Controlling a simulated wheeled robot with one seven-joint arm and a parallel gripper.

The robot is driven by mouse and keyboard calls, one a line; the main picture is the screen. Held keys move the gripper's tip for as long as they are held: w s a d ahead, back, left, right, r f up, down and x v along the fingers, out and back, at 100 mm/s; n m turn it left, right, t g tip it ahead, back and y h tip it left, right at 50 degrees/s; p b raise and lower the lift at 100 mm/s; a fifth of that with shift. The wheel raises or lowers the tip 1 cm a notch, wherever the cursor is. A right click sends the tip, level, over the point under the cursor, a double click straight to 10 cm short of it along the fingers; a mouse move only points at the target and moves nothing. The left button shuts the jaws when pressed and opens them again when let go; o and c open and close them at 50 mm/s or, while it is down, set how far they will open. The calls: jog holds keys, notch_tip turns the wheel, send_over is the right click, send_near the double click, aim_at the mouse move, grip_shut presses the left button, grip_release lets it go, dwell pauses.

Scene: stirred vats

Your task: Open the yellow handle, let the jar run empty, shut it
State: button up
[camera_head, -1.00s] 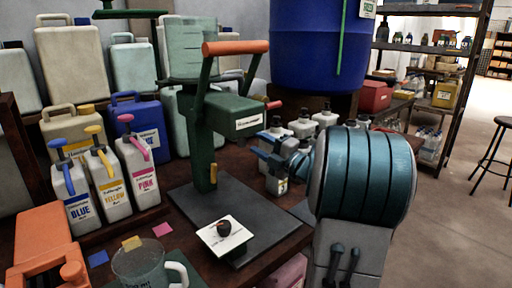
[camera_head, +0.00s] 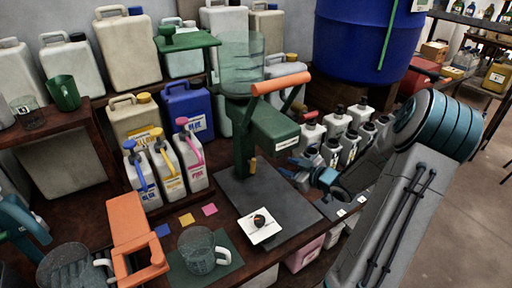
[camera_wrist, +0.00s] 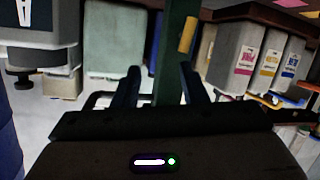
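A green stand (camera_head: 243,150) on a dark plate carries a clear jar (camera_head: 240,65) on top, which looks empty. A small upright yellow handle (camera_head: 252,167) sits low on its post and also shows in the wrist view (camera_wrist: 187,34). A long orange lever (camera_head: 282,83) is by the jar. My gripper (camera_head: 292,172), with blue fingers, is right of the post, apart from the yellow handle. In the wrist view my gripper (camera_wrist: 160,82) has its fingers spread, with nothing seen between them but the post's lower area behind.
Pump bottles labelled blue, yellow and pink (camera_head: 192,160) stand left. A clear mug (camera_head: 198,250) stands on a green mat at the front. White bottles (camera_head: 337,122) stand behind my gripper, with a blue barrel (camera_head: 365,45) beyond. A white card (camera_head: 259,226) lies on the plate.

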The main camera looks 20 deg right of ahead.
aim_at(251, 164)
jog(key=w+a+f+m+p, duration=0.1)
jog(key=w+a, duration=0.1)
jog(key=w, duration=0.1)
jog(key=w+a+f+m+g+p, duration=0.1)
jog(key=w+a+p, duration=0.1)
jog(key=w+a, duration=0.1)
jog(key=w+a+f+m+p, duration=0.1)
jog(key=w+a+f, duration=0.1)
jog(key=w+a, duration=0.1)
jog(key=shift+w+a+y+p, duration=0.15)
jog(key=shift+w+y+p, duration=0.1)
jog(key=shift+y+p, duration=0.15)
grip_shut()
dwell(0.3)
